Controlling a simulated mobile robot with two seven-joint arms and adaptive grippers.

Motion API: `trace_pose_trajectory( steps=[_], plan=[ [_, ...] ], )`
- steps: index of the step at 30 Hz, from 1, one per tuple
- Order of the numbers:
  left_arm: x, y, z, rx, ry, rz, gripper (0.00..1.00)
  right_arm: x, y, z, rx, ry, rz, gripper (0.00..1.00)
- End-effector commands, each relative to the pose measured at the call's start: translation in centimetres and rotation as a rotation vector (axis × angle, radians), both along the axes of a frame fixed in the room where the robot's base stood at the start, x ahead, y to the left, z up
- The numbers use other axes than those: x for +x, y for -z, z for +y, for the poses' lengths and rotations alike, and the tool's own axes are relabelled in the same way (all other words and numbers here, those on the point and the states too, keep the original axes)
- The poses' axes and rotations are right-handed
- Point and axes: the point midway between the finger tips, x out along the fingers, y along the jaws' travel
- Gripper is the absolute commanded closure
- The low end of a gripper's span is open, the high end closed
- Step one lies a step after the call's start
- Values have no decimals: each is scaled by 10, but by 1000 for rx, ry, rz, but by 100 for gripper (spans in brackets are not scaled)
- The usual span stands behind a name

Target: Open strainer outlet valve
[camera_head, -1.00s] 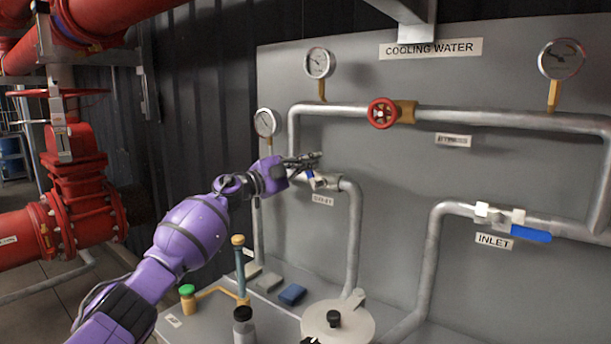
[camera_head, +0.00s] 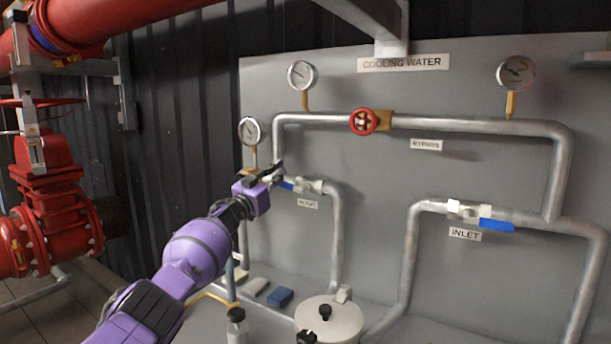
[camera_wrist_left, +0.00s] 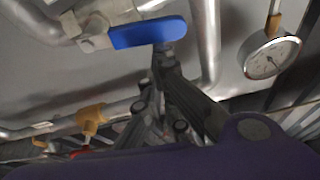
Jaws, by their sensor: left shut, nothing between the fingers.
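The strainer outlet valve (camera_head: 310,186) sits on the short pipe above a small label at the panel's left. Its blue handle (camera_head: 287,185) points left, roughly along the pipe. In the left wrist view the blue handle (camera_wrist_left: 147,33) is large, near the top middle, with the metal valve body at its left end. My left gripper (camera_head: 276,172) is shut and empty, with its tips right by the handle. In the wrist view the left gripper's fingers (camera_wrist_left: 165,62) end just below the handle's free end; I cannot tell if they touch it. My right gripper is not in view.
The inlet valve (camera_head: 466,211) with a blue handle is at the right. A red handwheel (camera_head: 364,121) is on the upper pipe. A gauge (camera_head: 250,130) stands close above my left gripper; it also shows in the wrist view (camera_wrist_left: 271,55). A round lidded strainer (camera_head: 340,316) stands below.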

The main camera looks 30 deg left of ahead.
Motion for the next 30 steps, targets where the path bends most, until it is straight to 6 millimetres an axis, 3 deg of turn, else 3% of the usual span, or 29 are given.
trace_pose_trajectory(
  steps=[10, 30],
  plan=[
    [1, 12, 8, -62, -1, 7, 100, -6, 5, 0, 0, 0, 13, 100],
    [1, 13, 9, -61, 0, 6, 100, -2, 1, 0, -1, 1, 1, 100]
  ],
)
